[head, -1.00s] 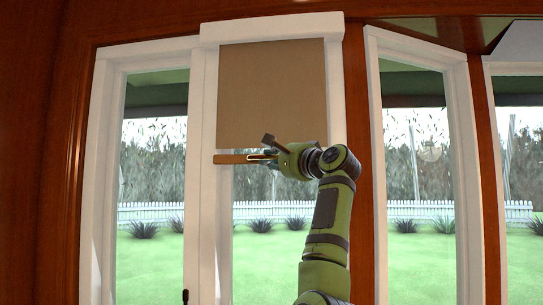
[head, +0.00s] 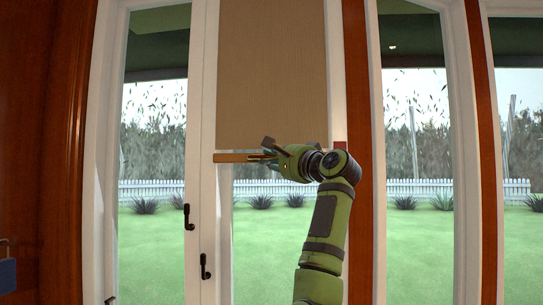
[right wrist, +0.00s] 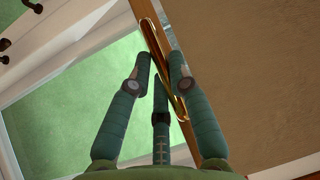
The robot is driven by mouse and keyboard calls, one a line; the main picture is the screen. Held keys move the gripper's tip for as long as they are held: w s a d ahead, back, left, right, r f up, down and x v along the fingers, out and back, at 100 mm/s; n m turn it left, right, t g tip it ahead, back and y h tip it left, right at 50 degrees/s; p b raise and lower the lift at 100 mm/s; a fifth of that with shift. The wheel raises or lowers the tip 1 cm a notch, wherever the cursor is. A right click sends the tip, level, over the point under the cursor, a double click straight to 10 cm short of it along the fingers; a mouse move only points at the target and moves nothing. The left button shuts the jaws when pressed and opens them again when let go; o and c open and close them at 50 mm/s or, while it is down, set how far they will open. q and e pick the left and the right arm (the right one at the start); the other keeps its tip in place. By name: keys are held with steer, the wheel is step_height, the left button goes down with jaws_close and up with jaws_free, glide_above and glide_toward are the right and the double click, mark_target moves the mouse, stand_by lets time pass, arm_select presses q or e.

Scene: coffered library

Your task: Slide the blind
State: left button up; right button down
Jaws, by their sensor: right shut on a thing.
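The blind (head: 272,75) is a tan sheet over the upper part of the middle window, and its top is out of view. A wooden bar (head: 230,157) runs along its bottom edge, level across the window. My right gripper (head: 268,155) comes from the right and is shut on the bar near its middle. In the right wrist view the green fingers (right wrist: 160,62) close on a shiny brass-coloured handle piece (right wrist: 150,37) of the bar, with the blind's tan cloth (right wrist: 245,70) to the right. My left gripper is not in view.
White window frames (head: 205,110) and dark wooden posts (head: 358,100) flank the blind. Black handles (head: 189,216) sit on the frame below left of the bar. Glass below the bar is clear, showing lawn and a white fence (head: 150,191).

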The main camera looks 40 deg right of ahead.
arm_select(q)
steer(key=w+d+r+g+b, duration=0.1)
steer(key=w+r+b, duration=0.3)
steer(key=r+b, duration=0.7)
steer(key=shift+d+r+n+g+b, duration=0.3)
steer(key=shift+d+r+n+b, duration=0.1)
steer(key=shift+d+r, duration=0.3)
arm_select(e)
step_height(320, 180, down, 17)
steer(key=shift+r, duration=0.1)
steer(key=c, duration=1.4)
jaws_free()
steer(key=shift+s, duration=0.1)
steer(key=s+a+f, duration=0.1)
steer(key=s, duration=1)
steer(key=shift+s+f, duration=0.3)
steer(key=shift+f, duration=0.05)
